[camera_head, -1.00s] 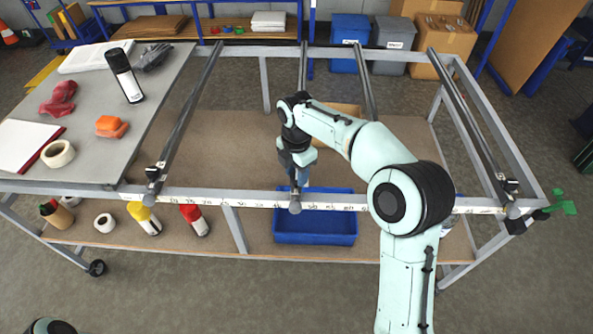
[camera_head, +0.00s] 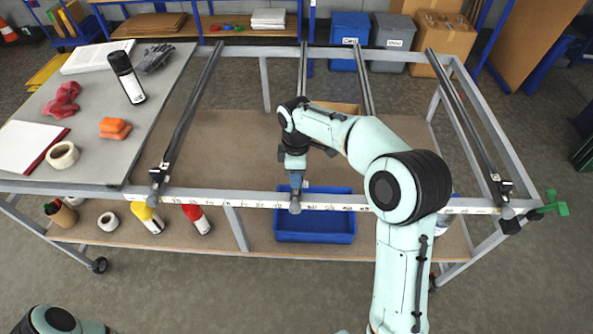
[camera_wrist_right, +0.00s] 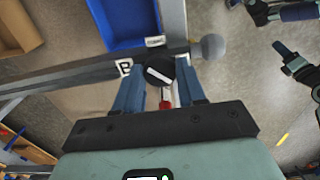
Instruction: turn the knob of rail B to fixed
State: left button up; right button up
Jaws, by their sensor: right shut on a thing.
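Rail B (camera_head: 302,72) runs from the back of the frame to its front beam, and also crosses the right wrist view (camera_wrist_right: 75,74) beside a "B" label (camera_wrist_right: 125,67). Its black knob (camera_wrist_right: 160,70) has a white line, tilted slightly in that view. My right gripper (camera_head: 296,184) is at the rail's front end; in the wrist view its blue fingers (camera_wrist_right: 162,84) are shut on the knob from both sides. A small white label (camera_wrist_right: 155,41) lies near the knob, its wording too small to read. The knob is hidden in the head view. My left gripper is not in view.
The front beam (camera_head: 240,200) carries a number scale. A blue bin (camera_head: 318,228) stands on the lower shelf below. Other rails lie to the left (camera_head: 187,115) and right (camera_head: 470,125). A grey table top (camera_head: 100,160) with several items is at the left.

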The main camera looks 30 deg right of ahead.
jog(key=m, duration=0.4)
jog(key=shift+m, duration=0.3)
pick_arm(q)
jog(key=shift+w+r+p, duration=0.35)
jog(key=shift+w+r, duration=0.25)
pick_arm(e)
jog(key=m, duration=0.4)
jog(key=o, duration=1.1)
jog(key=shift+c, duration=0.2)
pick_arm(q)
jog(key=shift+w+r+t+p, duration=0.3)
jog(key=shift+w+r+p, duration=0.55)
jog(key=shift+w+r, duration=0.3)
pick_arm(e)
notch_tip(320, 180, up, 13)
jog(key=shift+r, duration=0.2)
